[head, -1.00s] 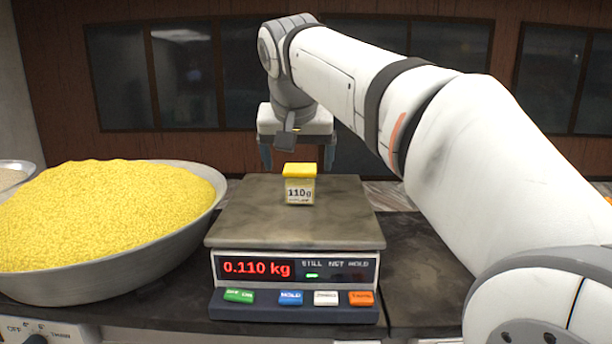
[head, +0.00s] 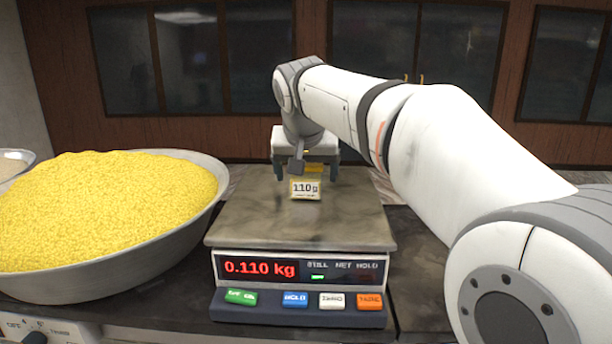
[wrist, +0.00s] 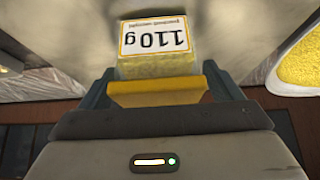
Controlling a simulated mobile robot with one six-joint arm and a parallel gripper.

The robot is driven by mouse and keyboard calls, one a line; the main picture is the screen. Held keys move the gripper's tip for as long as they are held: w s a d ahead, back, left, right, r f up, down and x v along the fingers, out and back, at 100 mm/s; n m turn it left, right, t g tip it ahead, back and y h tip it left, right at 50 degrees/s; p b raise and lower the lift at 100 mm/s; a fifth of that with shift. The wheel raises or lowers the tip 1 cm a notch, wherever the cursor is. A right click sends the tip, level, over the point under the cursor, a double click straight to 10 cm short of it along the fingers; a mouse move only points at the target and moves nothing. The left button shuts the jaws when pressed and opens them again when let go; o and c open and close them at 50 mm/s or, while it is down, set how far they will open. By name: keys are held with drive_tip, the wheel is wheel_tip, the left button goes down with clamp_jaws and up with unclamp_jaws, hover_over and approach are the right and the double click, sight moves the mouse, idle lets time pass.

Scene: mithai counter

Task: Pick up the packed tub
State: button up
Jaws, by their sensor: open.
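The packed tub (head: 305,189) is a small clear tub with a yellow lid and a white "110g" label. It stands on the scale's plate (head: 350,215), toward the back. My gripper (head: 306,176) is open and lowered over the tub, with one finger on each side of it. In the wrist view the tub (wrist: 155,62) sits between the two open fingers, its yellow lid nearest my palm, and the label reads upside down. Small gaps seem to show beside the lid; contact cannot be told. The scale's display (head: 260,268) reads 0.110 kg.
A wide metal bowl (head: 190,225) heaped with yellow grains (head: 100,205) stands close on the left of the scale. A second bowl (head: 14,164) shows at the far left edge. The dark counter right of the scale is clear. A wood-panelled wall with windows is behind.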

drive_tip(key=shift+c, duration=0.4)
drive_tip(key=c, duration=1.1)
drive_tip(key=shift+r, duration=0.1)
